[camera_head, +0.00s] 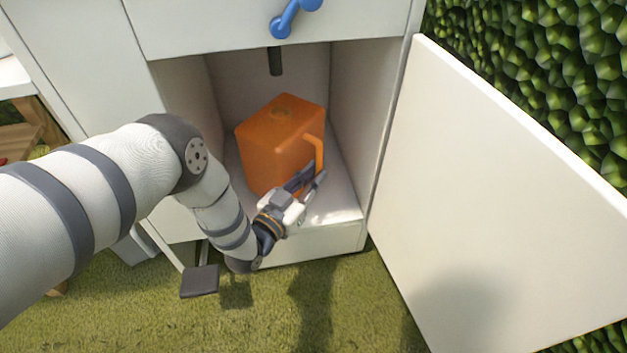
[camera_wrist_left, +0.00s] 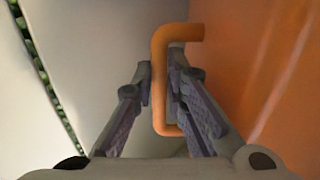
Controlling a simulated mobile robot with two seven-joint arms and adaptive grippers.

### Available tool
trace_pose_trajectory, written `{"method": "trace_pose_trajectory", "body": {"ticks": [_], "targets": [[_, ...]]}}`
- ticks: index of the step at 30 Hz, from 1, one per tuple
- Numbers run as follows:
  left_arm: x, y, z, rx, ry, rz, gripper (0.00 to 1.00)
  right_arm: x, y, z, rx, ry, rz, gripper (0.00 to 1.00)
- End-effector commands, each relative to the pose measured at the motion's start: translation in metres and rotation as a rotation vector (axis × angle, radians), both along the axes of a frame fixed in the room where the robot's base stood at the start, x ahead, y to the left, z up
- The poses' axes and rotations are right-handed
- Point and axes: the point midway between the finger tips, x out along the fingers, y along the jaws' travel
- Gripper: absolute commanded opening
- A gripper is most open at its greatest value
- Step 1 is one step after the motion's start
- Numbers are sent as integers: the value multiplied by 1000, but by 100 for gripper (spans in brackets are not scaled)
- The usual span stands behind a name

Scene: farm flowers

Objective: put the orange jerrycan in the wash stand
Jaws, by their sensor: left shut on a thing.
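The orange jerrycan (camera_head: 272,148) is inside the open compartment of the white wash stand (camera_head: 340,243). It looks slightly tilted, and I cannot tell whether its base rests on the compartment floor. My left gripper (camera_head: 308,180) is at its lower right side, shut on its handle. In the left wrist view the orange handle (camera_wrist_left: 159,85) lies between the two fingers of my left gripper (camera_wrist_left: 160,88), and the jerrycan's body (camera_wrist_left: 262,70) fills the right side. My right gripper is not in view.
The wash stand's white door (camera_head: 490,200) hangs open to the right. A dark pipe (camera_head: 275,61) comes down inside the compartment, above the jerrycan. A blue handle (camera_head: 293,17) is at the top. A green hedge (camera_head: 560,70) stands behind the door. Grass (camera_head: 330,310) lies in front.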

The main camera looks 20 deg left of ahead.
Motion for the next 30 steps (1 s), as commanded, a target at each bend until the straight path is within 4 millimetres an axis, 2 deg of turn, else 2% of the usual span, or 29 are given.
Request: {"method": "trace_pose_trajectory", "body": {"ticks": [9, 10, 12, 22, 26, 30], "targets": [[1, 0, -3, 1, -4, 0, 0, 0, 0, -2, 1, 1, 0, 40], [1, 0, -3, 1, -2, 0, 17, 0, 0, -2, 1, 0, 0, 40], [1, 0, -2, 0, -3, 0, 33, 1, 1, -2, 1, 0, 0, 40], [1, 0, 2, 0, -4, 1, 33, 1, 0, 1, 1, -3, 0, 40], [-24, 6, 4, 1, -1, 1, 33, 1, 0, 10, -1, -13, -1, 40], [-64, 13, 6, 1, -2, 1, 33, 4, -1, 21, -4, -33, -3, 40]]}}
